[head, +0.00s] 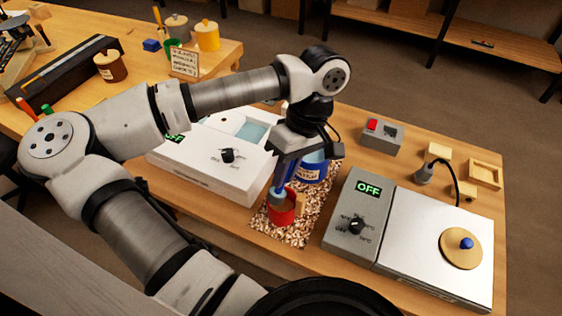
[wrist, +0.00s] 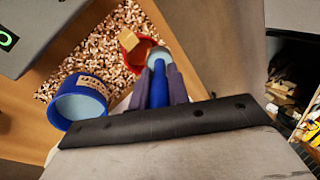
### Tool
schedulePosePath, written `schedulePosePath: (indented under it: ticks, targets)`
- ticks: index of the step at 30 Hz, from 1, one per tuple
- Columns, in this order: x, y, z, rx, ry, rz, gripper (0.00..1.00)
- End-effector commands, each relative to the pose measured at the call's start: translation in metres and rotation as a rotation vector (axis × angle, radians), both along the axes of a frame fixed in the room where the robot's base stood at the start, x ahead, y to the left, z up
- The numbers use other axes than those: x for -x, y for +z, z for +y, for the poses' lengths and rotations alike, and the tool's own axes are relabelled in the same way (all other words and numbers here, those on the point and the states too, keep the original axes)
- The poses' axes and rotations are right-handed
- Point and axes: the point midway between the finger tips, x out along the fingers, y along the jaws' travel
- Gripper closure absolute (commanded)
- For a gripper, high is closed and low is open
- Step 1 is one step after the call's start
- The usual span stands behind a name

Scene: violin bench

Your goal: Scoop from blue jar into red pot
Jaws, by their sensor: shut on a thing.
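The red pot (head: 283,213) stands on a speckled mat (head: 264,229) near the bench's front edge. The blue jar (head: 313,172) stands behind it, partly hidden by my gripper; in the wrist view the jar (wrist: 78,101) looks open, with a pale inside and a label. My gripper (head: 279,187) points down over the red pot. In the wrist view my gripper (wrist: 158,85) is shut on a blue-handled scoop (wrist: 159,72). The scoop's round pale end (wrist: 159,55) is at the red pot's (wrist: 136,50) rim, over or in it; its contents cannot be told.
A white box with a dial (head: 215,160) stands left of the mat. A grey control unit reading OFF (head: 350,210) and a white plate (head: 425,240) with a round lid (head: 460,248) stand right.

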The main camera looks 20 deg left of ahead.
Motion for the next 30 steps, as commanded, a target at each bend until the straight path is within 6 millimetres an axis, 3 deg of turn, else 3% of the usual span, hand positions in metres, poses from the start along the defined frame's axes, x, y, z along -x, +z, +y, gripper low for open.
schedulePosePath:
  ticks: [6,15,30]
  targets:
    - [-0.011,-0.005,-0.005,-0.100,-0.002,0.223,1.00]
    - [-0.019,-0.011,-0.008,-0.177,-0.002,0.414,1.00]
    - [-0.020,-0.016,-0.008,-0.194,0.000,0.464,1.00]
